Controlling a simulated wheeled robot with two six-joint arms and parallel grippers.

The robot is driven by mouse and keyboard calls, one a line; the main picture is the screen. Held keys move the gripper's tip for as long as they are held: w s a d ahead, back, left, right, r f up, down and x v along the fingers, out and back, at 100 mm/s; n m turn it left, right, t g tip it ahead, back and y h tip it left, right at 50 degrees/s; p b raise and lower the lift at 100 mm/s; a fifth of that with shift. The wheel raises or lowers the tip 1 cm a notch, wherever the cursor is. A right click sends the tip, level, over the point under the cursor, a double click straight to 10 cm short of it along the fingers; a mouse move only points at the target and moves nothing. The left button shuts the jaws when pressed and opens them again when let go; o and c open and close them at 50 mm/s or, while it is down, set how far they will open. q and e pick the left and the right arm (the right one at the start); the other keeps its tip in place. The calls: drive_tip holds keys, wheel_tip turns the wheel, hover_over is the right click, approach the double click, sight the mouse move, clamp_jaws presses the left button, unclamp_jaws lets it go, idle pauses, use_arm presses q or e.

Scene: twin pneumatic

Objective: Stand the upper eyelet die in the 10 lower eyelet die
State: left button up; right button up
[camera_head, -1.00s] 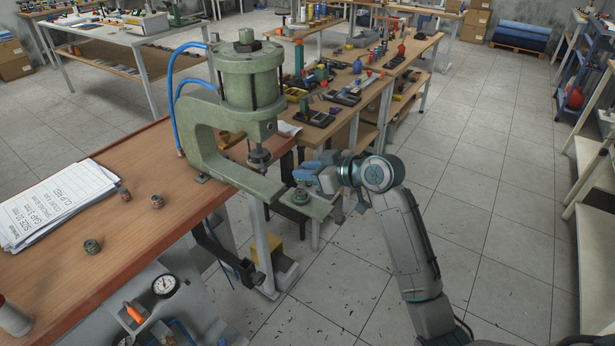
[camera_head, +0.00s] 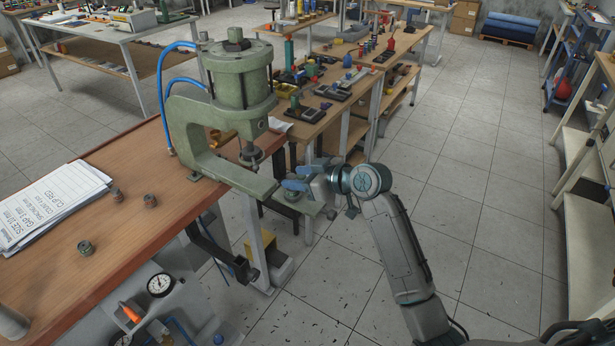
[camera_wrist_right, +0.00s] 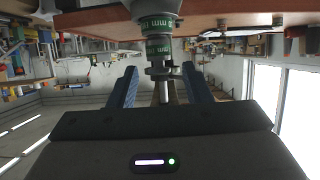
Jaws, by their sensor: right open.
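The green press (camera_head: 185,125) stands at the bench's right end, its lower arm carrying a small plate (camera_head: 312,208). My right gripper (camera_head: 295,181) is low over that plate. In the right wrist view, apparently upside down, its two blue fingers (camera_wrist_right: 158,88) are open on either side of a metal die with a thin pin. That die, the upper eyelet die (camera_wrist_right: 158,48), has a green band marked in mm. It lines up with a wider green-banded piece, apparently the 10 lower eyelet die (camera_wrist_right: 155,22). How deeply they fit cannot be told. My left gripper is out of view.
Three small dies, one green-grey (camera_head: 85,247) and two brownish (camera_head: 150,200), stand on the wooden bench beside paper sheets (camera_head: 50,207). The press ram (camera_head: 250,155) hangs just left of my right gripper. Open floor lies right of the press.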

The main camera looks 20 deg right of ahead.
drive_tip(key=shift+s+d+r, duration=0.1)
drive_tip(key=shift+s+d, duration=0.15)
drive_tip(key=b+v, duration=0.3)
drive_tip(key=v, duration=0.8)
drive_tip(key=shift+r, duration=0.25)
drive_tip(key=shift+s, duration=0.1)
